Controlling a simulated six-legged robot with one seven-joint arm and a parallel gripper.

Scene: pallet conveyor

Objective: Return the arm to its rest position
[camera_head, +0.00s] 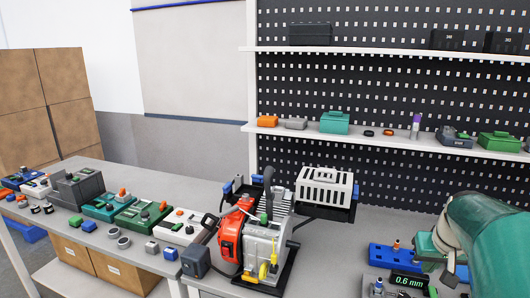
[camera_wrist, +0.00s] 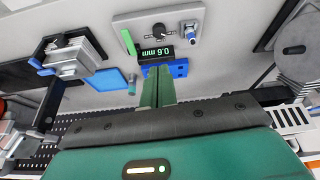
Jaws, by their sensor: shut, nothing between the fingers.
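My gripper (camera_wrist: 158,88) shows in the wrist view as two green fingers pressed together, with nothing between them. The fingers point at a blue block (camera_wrist: 180,69) beside a gauge display (camera_wrist: 155,53) reading 0.6 mm, which appears upside down there. I cannot tell whether the fingertips touch the block. In the head view my teal arm (camera_head: 492,238) reaches in from the right edge, over the right end of the bench. The same display (camera_head: 408,281) shows just left of it. The fingers cannot be made out in the head view.
A red and grey engine (camera_head: 262,240) stands mid-bench, with a white slotted cover (camera_head: 324,187) behind it. Blue parts (camera_head: 390,257) lie near my arm. A shelf (camera_head: 380,139) holds small boxes above. Bare bench (camera_head: 335,245) lies between engine and display. Several cases fill the left bench.

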